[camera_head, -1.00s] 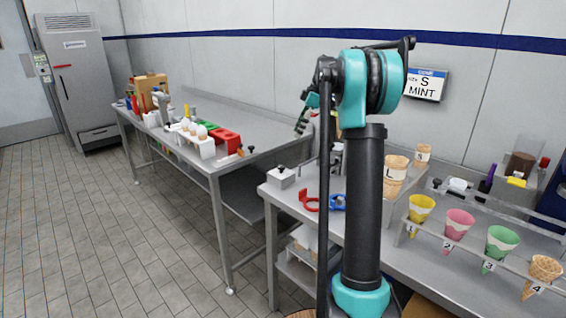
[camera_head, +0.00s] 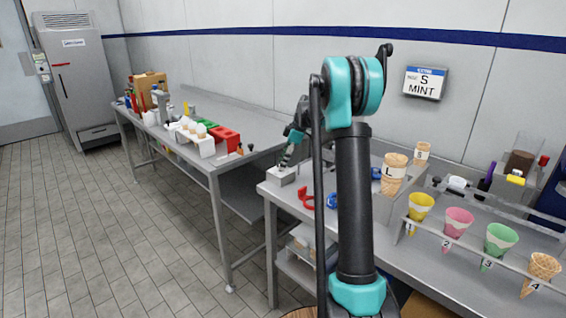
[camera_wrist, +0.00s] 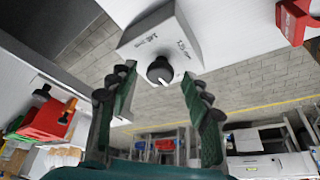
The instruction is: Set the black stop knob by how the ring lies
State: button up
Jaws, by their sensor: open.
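The black stop knob (camera_wrist: 160,71) sits on the side of a pale box (camera_wrist: 170,35) in the wrist view. A white mark on the knob points to the lower right. Small dark lettering on the box is too blurred to read. The box stands at the near table's left corner in the head view (camera_head: 281,177). My gripper (camera_wrist: 158,82) is open, its fingers on either side of the knob and apart from it.
A rack (camera_head: 470,246) with several numbered cones stands at the right front. Stacked cones marked L (camera_head: 391,180) and S (camera_head: 421,154) stand behind. A wall sign (camera_head: 425,83) reads S MINT. A second table (camera_head: 240,127) lies across a gap to the left.

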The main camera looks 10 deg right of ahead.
jog(key=shift+f, duration=0.1)
grip_shut()
dwell(0.3)
